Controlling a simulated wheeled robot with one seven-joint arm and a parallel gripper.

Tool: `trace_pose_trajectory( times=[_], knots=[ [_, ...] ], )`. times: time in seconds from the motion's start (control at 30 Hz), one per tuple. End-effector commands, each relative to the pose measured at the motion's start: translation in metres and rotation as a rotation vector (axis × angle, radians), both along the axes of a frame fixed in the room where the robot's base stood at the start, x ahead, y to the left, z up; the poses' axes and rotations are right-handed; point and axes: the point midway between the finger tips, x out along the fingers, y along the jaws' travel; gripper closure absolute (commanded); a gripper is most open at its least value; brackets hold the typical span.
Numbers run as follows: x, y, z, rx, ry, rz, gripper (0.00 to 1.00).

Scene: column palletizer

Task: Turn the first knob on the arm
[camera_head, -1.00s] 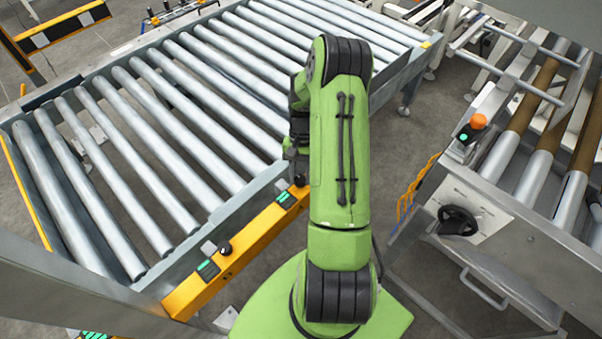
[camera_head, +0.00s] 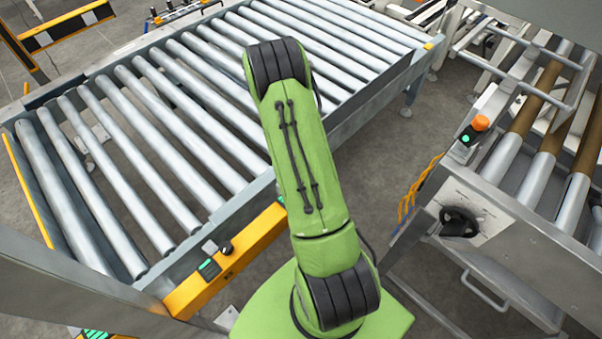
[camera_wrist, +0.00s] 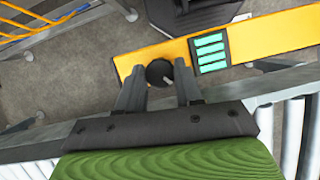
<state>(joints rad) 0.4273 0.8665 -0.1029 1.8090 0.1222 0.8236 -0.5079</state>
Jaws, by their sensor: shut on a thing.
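A black round knob (camera_wrist: 158,73) with a pale mark on it sits on an orange panel (camera_wrist: 262,36), left of a block of teal bars (camera_wrist: 210,52) in the wrist view. My gripper (camera_wrist: 160,67) has its two grey fingers on either side of this knob and is shut on it. In the head view my green arm hides the gripper and this knob. A second black knob (camera_head: 226,248) shows lower left on the orange panel (camera_head: 192,297) there, beside a teal display (camera_head: 208,266).
A large roller conveyor (camera_head: 150,195) lies behind the panel at the left. A metal machine with a black handwheel (camera_head: 459,221) and an orange-topped button post (camera_head: 474,128) stands at the right. Grey floor shows between them.

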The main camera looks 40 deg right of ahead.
Motion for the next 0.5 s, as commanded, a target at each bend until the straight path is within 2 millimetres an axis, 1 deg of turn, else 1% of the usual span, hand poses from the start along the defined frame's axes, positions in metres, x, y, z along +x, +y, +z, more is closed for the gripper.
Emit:
trace_pose_trajectory(
  times=[0.2, 0.5],
  knots=[
    [0.0011, 0.0002, 0.0002, -0.002, -0.003, 0.057, 0.95],
    [0.0010, 0.0004, -0.0001, -0.001, -0.003, 0.072, 0.95]
  ],
)
